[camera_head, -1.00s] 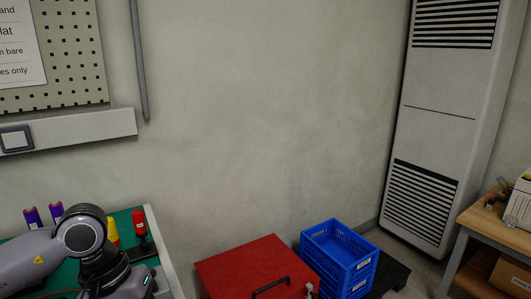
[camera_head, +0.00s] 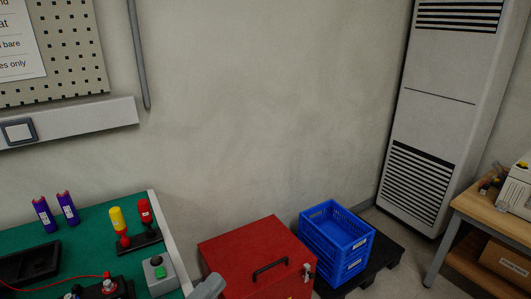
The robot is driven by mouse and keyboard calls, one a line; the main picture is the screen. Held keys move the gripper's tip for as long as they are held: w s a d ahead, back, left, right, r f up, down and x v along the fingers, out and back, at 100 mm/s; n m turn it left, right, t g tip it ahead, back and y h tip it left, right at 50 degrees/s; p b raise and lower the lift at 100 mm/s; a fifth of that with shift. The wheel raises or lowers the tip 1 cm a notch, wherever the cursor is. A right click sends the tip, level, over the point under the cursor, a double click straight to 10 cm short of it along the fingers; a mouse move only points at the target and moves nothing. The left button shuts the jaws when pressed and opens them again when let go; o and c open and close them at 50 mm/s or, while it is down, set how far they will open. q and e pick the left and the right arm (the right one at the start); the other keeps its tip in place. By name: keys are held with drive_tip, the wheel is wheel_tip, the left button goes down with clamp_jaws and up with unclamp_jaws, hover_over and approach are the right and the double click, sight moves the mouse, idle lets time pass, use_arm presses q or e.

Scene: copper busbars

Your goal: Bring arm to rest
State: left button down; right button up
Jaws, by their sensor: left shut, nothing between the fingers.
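My left gripper (camera_head: 208,287) shows only as a grey piece at the bottom edge, between the green-topped bench (camera_head: 92,222) and the red cabinet (camera_head: 255,245). It is shut and nothing shows in it. Most of the gripper and my left arm are below the picture. My right gripper is not in view.
On the bench are two purple cylinders (camera_head: 44,214), yellow and red-handled tools (camera_head: 118,218) in a black stand, a green-button box (camera_head: 158,273) and a black tray (camera_head: 28,264). Blue crates (camera_head: 337,240) stand on a black pallet (camera_head: 385,262). A wooden table (camera_head: 485,215) is right.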

use_arm(q)
drive_tip(key=s+a+f+n+g+y, duration=0.2)
drive_tip(key=s+a+f+n+y, duration=0.1)
drive_tip(key=f+n, duration=0.4)
drive_tip(key=s+a+f+n+g+y+p, duration=0.1)
drive_tip(key=s+a+f+n+g+y, duration=0.1)
drive_tip(key=s+a+f+n+y, duration=0.2)
drive_tip(key=s+a+f+n+g+y+p, duration=0.1)
drive_tip(key=s+a+f+n+y, duration=0.2)
drive_tip(key=f+n, duration=0.7)
drive_tip(key=s+y, duration=0.1)
drive_tip(key=s, duration=0.1)
drive_tip(key=shift+s+a+f+n+g, duration=0.25)
drive_tip(key=shift+s+a+n+g, duration=0.05)
drive_tip(key=shift+s+a+g, duration=0.1)
